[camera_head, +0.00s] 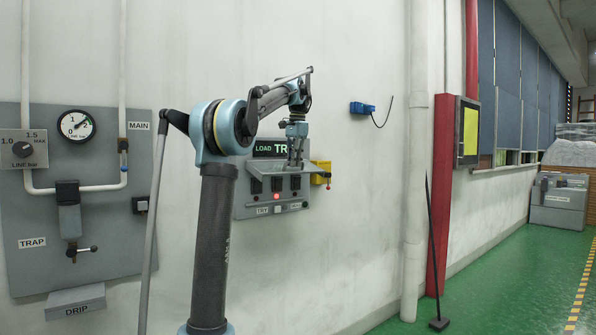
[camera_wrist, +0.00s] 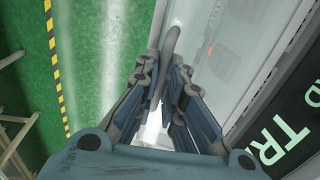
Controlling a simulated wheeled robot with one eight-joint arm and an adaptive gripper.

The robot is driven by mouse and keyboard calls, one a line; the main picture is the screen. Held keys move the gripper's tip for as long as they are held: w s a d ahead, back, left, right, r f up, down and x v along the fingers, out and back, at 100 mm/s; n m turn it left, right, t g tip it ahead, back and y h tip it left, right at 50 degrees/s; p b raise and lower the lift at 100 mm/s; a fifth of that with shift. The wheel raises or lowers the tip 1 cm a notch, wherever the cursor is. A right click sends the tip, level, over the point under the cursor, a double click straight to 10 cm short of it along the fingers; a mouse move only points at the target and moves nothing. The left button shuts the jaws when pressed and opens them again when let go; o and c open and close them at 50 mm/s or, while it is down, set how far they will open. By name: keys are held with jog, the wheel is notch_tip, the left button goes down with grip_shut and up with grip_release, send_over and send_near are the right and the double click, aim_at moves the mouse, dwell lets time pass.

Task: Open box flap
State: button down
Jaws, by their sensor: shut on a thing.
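A grey control box (camera_head: 243,206) is mounted on the white wall. It has a lit "LOAD TR…" display, several black parts, a red light and small labels along its lower edge. My gripper (camera_head: 295,163) points down in front of the box and covers part of the display. In the wrist view my gripper (camera_wrist: 166,78) is shut on a dark grey rounded bar (camera_wrist: 171,42), which looks like a handle. A pale panel (camera_wrist: 205,30), with a red glow showing, lies beside it. I cannot tell the flap's outline or how far it stands open.
A yellow part (camera_head: 320,170) sticks out at the box's right side. A grey board with a gauge (camera_head: 76,125) and pipes hangs to the left. A blue wall fixture (camera_head: 362,108) with a cable is at upper right.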

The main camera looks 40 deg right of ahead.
jog(key=shift+w+r, duration=0.1)
jog(key=shift+r, duration=0.25)
jog(key=shift+w+r, duration=0.25)
jog(key=shift+r, duration=0.3)
jog(key=shift+w+a, duration=0.1)
jog(key=c, duration=1.7)
grip_release()
jog(key=shift+w, duration=0.1)
jog(key=shift+r, duration=0.15)
notch_tip(320, 180, up, 12)
jog(key=s, duration=0.1)
jog(key=shift+s+f, duration=0.15)
jog(key=shift+f, duration=0.1)
